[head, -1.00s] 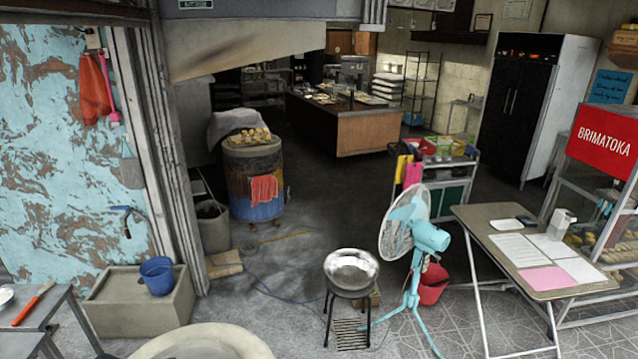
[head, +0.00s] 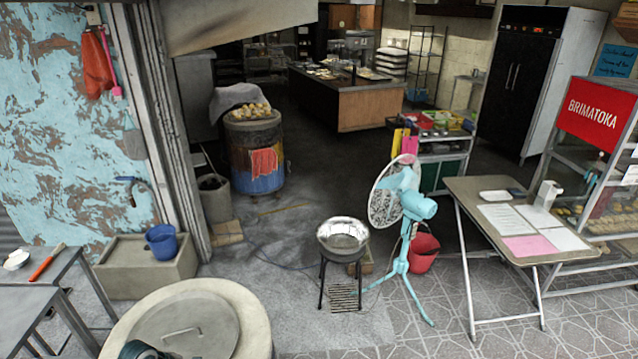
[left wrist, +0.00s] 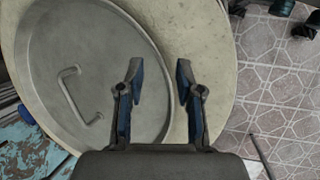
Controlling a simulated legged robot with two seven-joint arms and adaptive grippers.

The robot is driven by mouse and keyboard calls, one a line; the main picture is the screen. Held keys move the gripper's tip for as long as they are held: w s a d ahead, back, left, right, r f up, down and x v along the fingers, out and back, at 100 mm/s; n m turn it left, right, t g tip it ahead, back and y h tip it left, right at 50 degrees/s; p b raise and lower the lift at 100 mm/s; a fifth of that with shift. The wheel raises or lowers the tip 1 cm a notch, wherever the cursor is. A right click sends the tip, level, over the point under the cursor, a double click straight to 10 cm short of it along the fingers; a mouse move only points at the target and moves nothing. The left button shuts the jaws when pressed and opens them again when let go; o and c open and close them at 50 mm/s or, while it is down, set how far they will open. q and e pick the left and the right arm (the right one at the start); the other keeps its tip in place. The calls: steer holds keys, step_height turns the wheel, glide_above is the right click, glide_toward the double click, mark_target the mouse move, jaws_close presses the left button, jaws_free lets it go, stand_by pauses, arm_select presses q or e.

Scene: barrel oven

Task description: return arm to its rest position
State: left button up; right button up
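My left gripper (left wrist: 158,85) shows in the left wrist view with its two blue and dark fingers apart and nothing between them. It is above the pale round top of the barrel oven (left wrist: 205,40) and the grey metal lid (left wrist: 45,45), which has a bar handle (left wrist: 72,95) to the left of the fingers. In the head view the lid (head: 150,320) lies on the round oven top (head: 255,310) at the bottom. A dark part of my arm shows at the bottom edge there. My right gripper is in neither view.
A metal bowl on a black stand (head: 343,238), a turquoise fan (head: 415,207) and a folding table with papers (head: 470,190) stand ahead and to the right. Grey tables (head: 30,300) with a red-handled tool (head: 47,262) are at the left. Tiled floor (head: 400,335) is free at the front.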

arm_select(q)
steer(key=s+d+f+m, duration=0.1)
steer(key=d, duration=0.1)
steer(key=s+d+f+m, duration=0.2)
steer(key=d, duration=0.1)
steer(key=s+d+f+m, duration=0.1)
steer(key=d+f+m, duration=0.1)
steer(key=shift+s+d+f+g, duration=0.1)
steer(key=shift+s+d+g, duration=0.05)
steer(key=shift+g, duration=0.15)
steer(key=s+d+f+m, duration=0.4)
steer(key=s+d+m, duration=0.35)
steer(key=d, duration=0.25)
steer(key=s+d+r+m+y, duration=0.2)
steer(key=s+m+y, duration=0.1)
steer(key=s+m, duration=0.7)
step_height(320, 180, down, 25)
steer(key=s, duration=0.2)
steer(key=s+a+f+g, duration=0.1)
steer(key=s+a+f, duration=0.1)
steer(key=s+f, duration=1.4)
steer(key=shift+s+a+f+g, duration=0.2)
steer(key=shift+s+f+g, duration=0.15)
steer(key=shift+s, duration=0.5)
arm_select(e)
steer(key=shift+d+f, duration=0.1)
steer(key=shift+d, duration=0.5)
